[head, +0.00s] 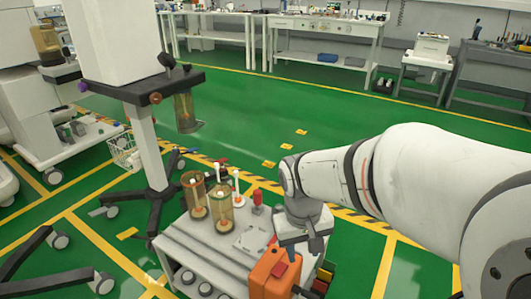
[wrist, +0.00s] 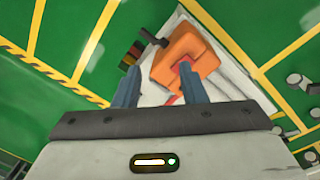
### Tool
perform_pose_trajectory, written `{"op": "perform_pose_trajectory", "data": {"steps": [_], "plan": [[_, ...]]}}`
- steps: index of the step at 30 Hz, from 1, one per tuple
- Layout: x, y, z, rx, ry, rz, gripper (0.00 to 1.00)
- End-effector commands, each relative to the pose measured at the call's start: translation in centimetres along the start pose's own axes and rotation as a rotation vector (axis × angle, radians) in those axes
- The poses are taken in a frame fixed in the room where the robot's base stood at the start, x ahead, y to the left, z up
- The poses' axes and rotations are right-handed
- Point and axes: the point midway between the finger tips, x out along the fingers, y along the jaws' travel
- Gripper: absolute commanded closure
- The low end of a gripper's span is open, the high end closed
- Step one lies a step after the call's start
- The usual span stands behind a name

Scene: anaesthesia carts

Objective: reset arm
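My arm reaches in from the right side of the head view, its white links extending over a small cart. My gripper (head: 310,238) hangs pointing down above the cart's right part, near an orange box (head: 274,273). In the wrist view my gripper (wrist: 157,78) shows two blue-grey fingers spread apart, with nothing held between them. The orange box also shows in the wrist view (wrist: 180,52), beyond the fingers, with a red part on it. I cannot tell the exact height of the fingers above the cart.
The white cart (head: 188,249) carries amber canisters (head: 219,212) and a red-topped item (head: 257,202). A wheeled stand (head: 150,160) is on the left. Benches (head: 325,40) line the back. Green floor (head: 330,110) is open between cart and benches.

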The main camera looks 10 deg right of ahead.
Motion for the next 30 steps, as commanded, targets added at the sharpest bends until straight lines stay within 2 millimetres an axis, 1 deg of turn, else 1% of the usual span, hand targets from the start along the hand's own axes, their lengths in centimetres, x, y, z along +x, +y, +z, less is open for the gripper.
{"op": "perform_pose_trajectory", "data": {"steps": [1, 2, 3, 6, 21, 24, 27, 30], "plan": [[-2.8, 0.3, 0.2, 0.005, 0.011, -0.003, 0.62], [-4.0, 0.5, 0.4, 0.008, 0.017, -0.005, 0.62], [-5.5, 0.7, 0.6, 0.012, 0.025, -0.009, 0.62], [-9.2, 1.2, 1.1, 0.025, 0.048, -0.018, 0.62], [-26.5, 3.4, 3.9, 0.077, 0.162, -0.055, 0.62], [-29.5, 3.7, 4.4, 0.087, 0.184, -0.062, 0.62], [-31.8, 3.9, 4.8, 0.095, 0.202, -0.067, 0.62], [-33.1, 4.1, 5.1, 0.100, 0.214, -0.069, 0.62]]}}
